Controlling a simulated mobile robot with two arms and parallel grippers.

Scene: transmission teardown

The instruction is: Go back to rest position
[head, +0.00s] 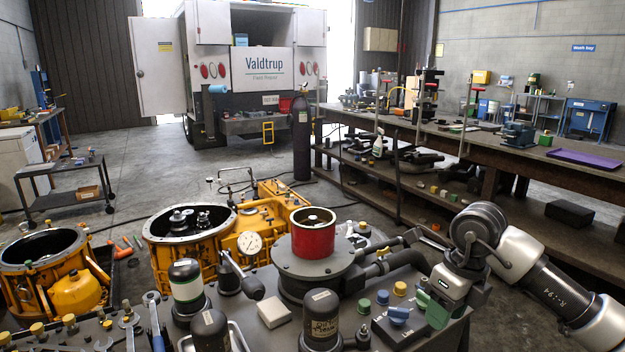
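My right arm comes in from the right edge, and its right gripper (440,303) hangs at the front right, over the right end of the near bench. Green parts show at the gripper's lower end, close to small green and blue pieces on the bench. I cannot tell whether the fingers are apart or closed, or whether a green piece is between them. My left gripper is not in view.
The near bench holds a red cylinder (313,232) on a dark round housing, dark canisters (321,318) and wrenches (131,336). Yellow transmission housings (165,262) stand behind it. A long workbench (480,150) runs along the right. Open floor (130,185) lies at left.

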